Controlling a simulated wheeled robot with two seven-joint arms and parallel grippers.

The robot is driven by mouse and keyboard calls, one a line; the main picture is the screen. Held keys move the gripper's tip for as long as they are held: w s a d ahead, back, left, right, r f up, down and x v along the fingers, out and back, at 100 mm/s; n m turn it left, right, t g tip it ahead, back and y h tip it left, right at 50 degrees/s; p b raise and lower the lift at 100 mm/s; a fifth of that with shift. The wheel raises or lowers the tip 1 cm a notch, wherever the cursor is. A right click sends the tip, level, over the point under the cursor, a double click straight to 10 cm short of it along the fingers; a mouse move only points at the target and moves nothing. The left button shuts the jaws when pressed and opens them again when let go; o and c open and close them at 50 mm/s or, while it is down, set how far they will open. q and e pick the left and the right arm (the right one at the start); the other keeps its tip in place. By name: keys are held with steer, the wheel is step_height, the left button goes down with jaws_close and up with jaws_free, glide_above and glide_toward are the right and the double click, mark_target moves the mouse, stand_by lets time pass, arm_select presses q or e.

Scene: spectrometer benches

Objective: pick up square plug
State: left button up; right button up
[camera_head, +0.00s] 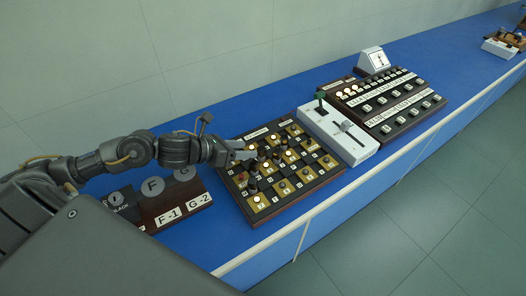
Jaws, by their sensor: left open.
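A dark board (299,193) with brass-coloured squares and white lit spots lies on the blue bench. Several small dark plugs stand on it, one of them at its left side (252,187). I cannot tell at this size which of them is the square plug. My left gripper (248,155) is open and reaches in from the left over the board's upper left part. It is close to the dark plugs there. I cannot tell whether it touches one, and it hides part of the board. My right gripper is not in view.
A white box with a slider and a green-topped lever (338,134) stands right of the board. Beyond it are a panel with labelled knobs (387,104) and a small meter (374,60).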

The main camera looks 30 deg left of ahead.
mark_target(258, 150)
arm_select(q)
steer(key=shift+d, duration=0.1)
steer(key=shift+w+d+p, duration=0.2)
steer(key=shift+w+p, duration=0.05)
steer(key=shift+p, duration=0.1)
steer(key=p+x, duration=0.1)
steer(key=x, duration=0.2)
steer(key=shift+w+d+f+p, duration=0.1)
steer(key=shift+w+d+p, duration=0.1)
steer(key=shift+p, duration=0.15)
steer(key=shift+w+d+f, duration=0.25)
steer(key=shift+f, duration=0.05)
jaws_close()
